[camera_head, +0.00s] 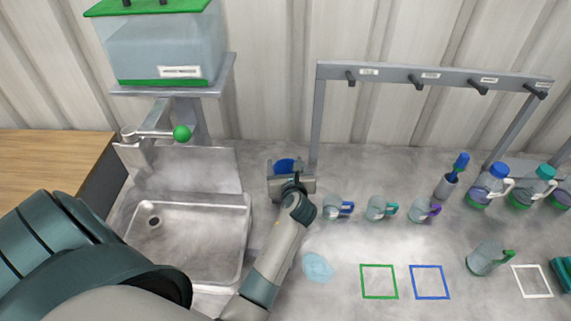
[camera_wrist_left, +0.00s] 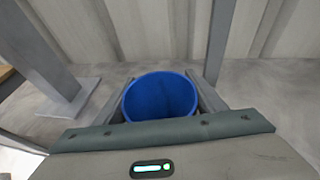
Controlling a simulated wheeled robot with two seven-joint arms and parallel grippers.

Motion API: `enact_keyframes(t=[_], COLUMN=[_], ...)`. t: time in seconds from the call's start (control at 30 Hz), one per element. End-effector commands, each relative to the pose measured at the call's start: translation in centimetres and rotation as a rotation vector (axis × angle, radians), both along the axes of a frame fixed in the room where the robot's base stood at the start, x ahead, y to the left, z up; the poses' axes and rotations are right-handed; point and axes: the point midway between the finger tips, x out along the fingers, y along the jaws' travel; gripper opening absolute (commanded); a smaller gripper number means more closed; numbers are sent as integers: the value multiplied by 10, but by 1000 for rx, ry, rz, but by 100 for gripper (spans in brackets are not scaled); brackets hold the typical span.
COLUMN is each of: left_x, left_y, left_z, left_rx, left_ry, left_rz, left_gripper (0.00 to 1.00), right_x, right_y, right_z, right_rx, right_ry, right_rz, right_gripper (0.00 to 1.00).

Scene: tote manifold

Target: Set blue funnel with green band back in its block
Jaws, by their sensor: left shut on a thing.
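The blue funnel (camera_head: 286,165) is at the far end of my left arm, right of the sink, in the head view. My left gripper (camera_head: 290,178) is shut on it. In the left wrist view the funnel's round blue mouth (camera_wrist_left: 160,97) faces up between the two fingers of my left gripper (camera_wrist_left: 162,100). The green band and the funnel's lower part are hidden by the gripper. I cannot make out its block, or whether the funnel touches anything below. My right gripper is not in view.
The metal sink (camera_head: 190,235) lies left of my left arm, below a clear tank (camera_head: 165,50) with a green lid. Small mugs (camera_head: 338,207) stand to the right. A hook rack (camera_head: 430,75) stands behind. Bottles (camera_head: 487,187) and a clear jug (camera_head: 485,258) are farther right.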

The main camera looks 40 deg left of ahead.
Motion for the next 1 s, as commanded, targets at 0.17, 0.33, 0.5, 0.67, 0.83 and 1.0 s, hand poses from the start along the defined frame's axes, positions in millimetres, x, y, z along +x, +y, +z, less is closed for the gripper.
enact_keyframes(t=[0.17,0.33,0.5,0.67,0.83,1.0], left_x=[0,0,0,0,0,0], left_y=[0,0,0,0,0,0], left_z=[-6,-7,-9,-11,-11,-11], left_rx=[-1,0,0,0,0,0], left_ry=[1,0,1,0,0,0], left_rz=[-1,-1,-1,-1,-1,-1], left_gripper=[42,42,42,78,82,82], right_x=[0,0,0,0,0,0], right_y=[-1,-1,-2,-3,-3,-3], right_z=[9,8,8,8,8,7], right_rx=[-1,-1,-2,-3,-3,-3], right_ry=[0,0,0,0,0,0], right_rz=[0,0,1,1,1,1], right_gripper=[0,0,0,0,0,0])
